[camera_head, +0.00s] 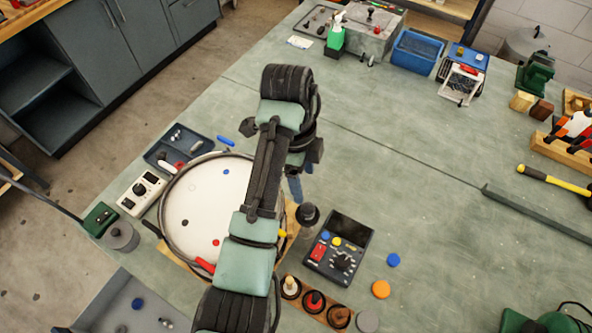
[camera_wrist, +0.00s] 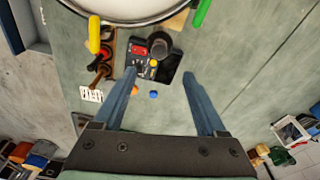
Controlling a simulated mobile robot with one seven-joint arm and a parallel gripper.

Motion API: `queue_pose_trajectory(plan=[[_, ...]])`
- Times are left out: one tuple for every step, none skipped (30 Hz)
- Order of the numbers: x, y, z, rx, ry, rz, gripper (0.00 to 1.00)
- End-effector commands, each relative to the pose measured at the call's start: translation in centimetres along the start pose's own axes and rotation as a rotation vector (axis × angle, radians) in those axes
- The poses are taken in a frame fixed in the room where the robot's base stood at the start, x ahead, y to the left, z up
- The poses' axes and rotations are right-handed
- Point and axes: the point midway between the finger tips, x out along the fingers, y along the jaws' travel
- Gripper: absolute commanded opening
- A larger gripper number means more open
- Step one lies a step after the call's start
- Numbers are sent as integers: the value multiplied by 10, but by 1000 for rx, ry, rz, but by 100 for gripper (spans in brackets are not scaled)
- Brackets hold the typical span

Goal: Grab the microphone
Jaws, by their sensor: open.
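A small dark upright object with a rounded top (camera_head: 307,214), which looks like the microphone, stands between the drum and a black control box. It also shows in the wrist view (camera_wrist: 160,46), beyond my fingertips and near the middle of the picture. My gripper (camera_wrist: 159,74) is open and empty, its two blue fingers wide apart above the bench. In the head view my arm hides most of my gripper; a blue finger shows behind the microphone. Nothing touches the fingers.
The black control box (camera_head: 339,246) with coloured buttons stands close to the microphone. The round white drum (camera_head: 197,213) lies left of it. A wooden rack (camera_head: 314,300) with knobs stands in front. Blue (camera_head: 393,259) and orange (camera_head: 380,289) discs lie right. The bench right of these is mostly clear.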

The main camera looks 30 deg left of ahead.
Motion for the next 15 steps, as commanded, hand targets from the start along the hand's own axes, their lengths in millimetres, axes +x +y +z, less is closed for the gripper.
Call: queue_pose_trajectory(plan=[[2,0,0,1,0,0,74],[3,0,0,1,0,0,74],[7,0,-1,1,1,0,74],[10,0,0,1,1,0,74],[14,0,0,1,1,0,74],[20,0,0,0,1,-1,74],[25,0,0,0,0,-1,74],[30,0,0,0,0,-1,74],[37,0,0,0,1,-1,74],[41,0,0,0,1,-2,74],[45,0,0,0,1,-2,74],[51,0,0,-1,1,-2,74],[54,0,0,-1,0,-2,74],[58,0,0,0,0,-2,74],[62,0,0,0,0,-1,74]])
